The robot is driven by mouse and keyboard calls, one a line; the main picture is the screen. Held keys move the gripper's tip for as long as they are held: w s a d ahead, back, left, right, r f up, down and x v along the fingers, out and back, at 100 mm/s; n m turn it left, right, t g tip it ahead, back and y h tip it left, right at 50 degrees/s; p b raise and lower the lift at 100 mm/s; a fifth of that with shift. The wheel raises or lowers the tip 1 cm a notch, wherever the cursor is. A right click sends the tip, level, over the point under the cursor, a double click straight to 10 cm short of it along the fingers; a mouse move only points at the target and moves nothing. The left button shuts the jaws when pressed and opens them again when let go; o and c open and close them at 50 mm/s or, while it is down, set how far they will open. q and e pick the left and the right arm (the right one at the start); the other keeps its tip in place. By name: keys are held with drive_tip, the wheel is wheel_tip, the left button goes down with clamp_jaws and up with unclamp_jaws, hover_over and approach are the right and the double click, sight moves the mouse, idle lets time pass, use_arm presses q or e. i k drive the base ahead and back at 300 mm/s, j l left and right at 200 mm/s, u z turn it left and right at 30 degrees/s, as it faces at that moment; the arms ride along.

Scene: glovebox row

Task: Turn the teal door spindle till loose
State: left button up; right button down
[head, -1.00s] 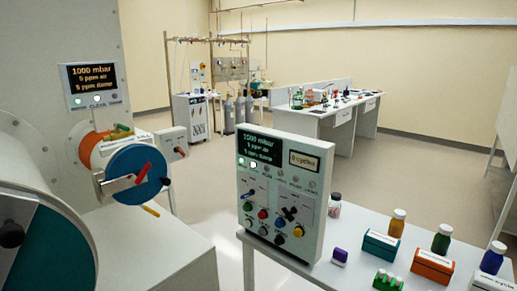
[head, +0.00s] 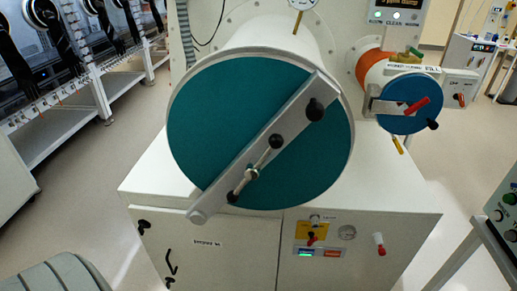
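The large round teal door (head: 225,105) closes the end of a white cylinder, in the middle of the head view. A grey bar (head: 290,128) crosses it diagonally, from upper right to lower left. The spindle (head: 253,174) sits on the bar at the door's lower middle, with a metal cross handle ending in black knobs. Another black knob (head: 315,110) is near the bar's upper end. Neither of my grippers shows in the head view, and nothing touches the spindle.
A smaller blue door (head: 405,118) with a red handle is at the right. A white cabinet (head: 350,215) with a small control panel (head: 319,238) stands below the teal door. Gloveboxes with black gloves (head: 50,40) line the left. A control unit edge (head: 505,205) shows far right.

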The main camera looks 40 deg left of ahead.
sight(276, 141)
drive_tip(key=j+u, duration=0.15)
drive_tip(key=u, duration=0.8)
